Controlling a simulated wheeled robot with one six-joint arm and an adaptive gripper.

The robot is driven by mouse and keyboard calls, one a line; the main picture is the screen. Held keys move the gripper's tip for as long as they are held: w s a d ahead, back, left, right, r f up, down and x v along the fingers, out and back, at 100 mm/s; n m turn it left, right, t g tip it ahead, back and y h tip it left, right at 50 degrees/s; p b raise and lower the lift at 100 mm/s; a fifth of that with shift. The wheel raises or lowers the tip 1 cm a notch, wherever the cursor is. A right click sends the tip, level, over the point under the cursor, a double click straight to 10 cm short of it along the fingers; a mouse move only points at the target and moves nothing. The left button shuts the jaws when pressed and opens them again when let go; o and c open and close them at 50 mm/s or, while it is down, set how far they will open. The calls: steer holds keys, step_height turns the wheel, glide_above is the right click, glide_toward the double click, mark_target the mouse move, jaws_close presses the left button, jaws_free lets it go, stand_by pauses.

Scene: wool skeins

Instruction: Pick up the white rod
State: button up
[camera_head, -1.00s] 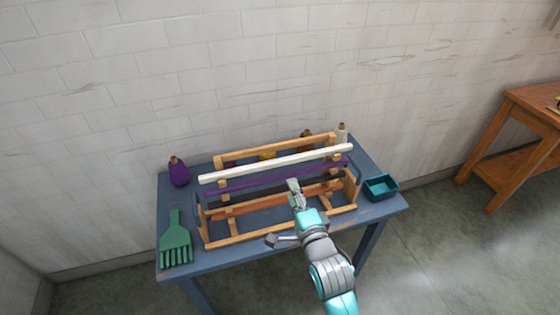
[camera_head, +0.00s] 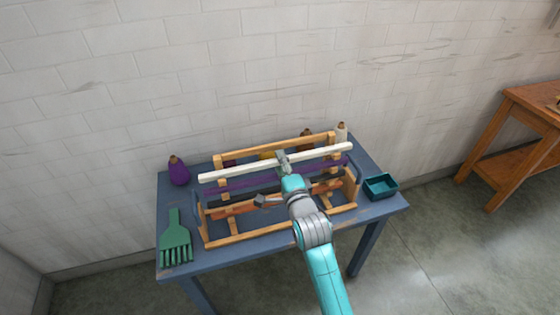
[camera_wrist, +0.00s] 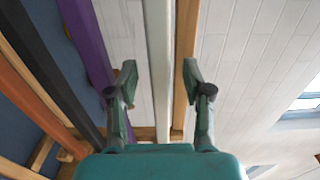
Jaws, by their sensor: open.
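The white rod (camera_head: 230,172) lies across the top of the wooden rack (camera_head: 225,240), above the other rods. My gripper (camera_head: 283,160) is at the middle of the white rod in the head view. In the wrist view, the white rod (camera_wrist: 159,70) runs lengthwise between the two open fingers of my gripper (camera_wrist: 158,85). A wooden bar (camera_wrist: 185,60) of the rack lies close beside it, near the right finger. The fingers are apart, and I cannot see either one touching the rod.
A purple rod (camera_head: 225,187), a black rod and an orange rod (camera_head: 235,211) lie lower in the rack. The blue table (camera_head: 190,270) also holds a green comb (camera_head: 175,240), a teal tray (camera_head: 380,187) and a purple skein (camera_head: 179,171). The wall stands behind.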

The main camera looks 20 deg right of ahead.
steer(key=shift+w, duration=0.5)
jaws_close()
step_height(320, 180, up, 9)
steer(key=shift+r, duration=0.1)
steer(key=shift+s+r, duration=0.15)
steer(key=shift+r, duration=0.05)
steer(key=s, duration=1.2)
steer(key=shift+s+r, duration=0.2)
steer(key=shift+s, duration=0.2)
